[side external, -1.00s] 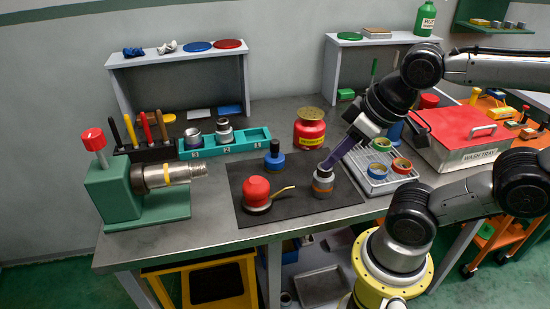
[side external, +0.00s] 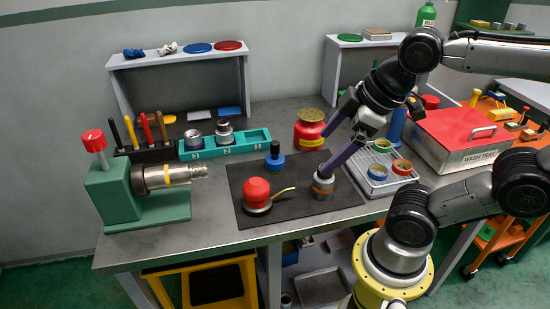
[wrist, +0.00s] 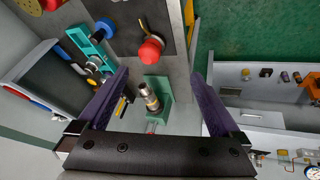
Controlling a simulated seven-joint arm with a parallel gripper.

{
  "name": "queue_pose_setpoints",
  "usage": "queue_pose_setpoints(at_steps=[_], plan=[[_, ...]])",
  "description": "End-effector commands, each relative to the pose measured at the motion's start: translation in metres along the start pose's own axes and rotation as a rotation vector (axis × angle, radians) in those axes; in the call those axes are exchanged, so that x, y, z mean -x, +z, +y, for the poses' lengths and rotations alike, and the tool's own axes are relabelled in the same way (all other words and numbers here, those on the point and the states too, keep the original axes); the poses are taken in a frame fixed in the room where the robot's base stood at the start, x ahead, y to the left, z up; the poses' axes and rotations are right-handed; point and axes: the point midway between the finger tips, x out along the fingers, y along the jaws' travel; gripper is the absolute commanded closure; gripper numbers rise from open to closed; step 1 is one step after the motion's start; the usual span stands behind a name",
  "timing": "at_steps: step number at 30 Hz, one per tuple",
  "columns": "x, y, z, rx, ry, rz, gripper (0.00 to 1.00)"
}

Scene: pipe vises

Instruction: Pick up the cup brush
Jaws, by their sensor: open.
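A blue round-based tool with a black upright grip (side external: 275,156), which looks like the cup brush, stands upright on the dark mat (side external: 290,212). It also shows in the wrist view (wrist: 104,29), beyond the left finger. My gripper (side external: 326,153) is to its right in the side view, open with two purple fingers spread apart and nothing held. The gripper also shows in the wrist view (wrist: 159,76). One finger overlaps the grey fitting with an orange band (side external: 322,188) and hides its top; I cannot tell whether they touch.
A red-topped can with a brass spout (side external: 257,191) sits on the mat's front left. A red-and-yellow container (side external: 309,133) stands behind the mat. A teal rack (side external: 243,143) and green vise (side external: 110,192) are left; a wire tray (side external: 385,183) is right.

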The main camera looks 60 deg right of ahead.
Motion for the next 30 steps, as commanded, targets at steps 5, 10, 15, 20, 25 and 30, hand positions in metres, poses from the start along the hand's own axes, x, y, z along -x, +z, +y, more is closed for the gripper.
queue_pose_setpoints(at_steps=[5, 10, 15, 20, 25, 30], plan=[[0.002, -0.038, 0.03, 0.373, -0.016, -0.05, 0.0], [-0.017, -0.074, 0.073, 0.702, -0.076, -0.125, 0.0], [-0.064, -0.096, 0.129, 0.958, -0.192, -0.199, 0.0], [-0.12, -0.091, 0.175, 1.039, -0.308, -0.245, 0.0], [-0.166, -0.068, 0.202, 0.972, -0.389, -0.285, 0.0], [-0.184, -0.049, 0.205, 0.93, -0.435, -0.304, 0.0]])
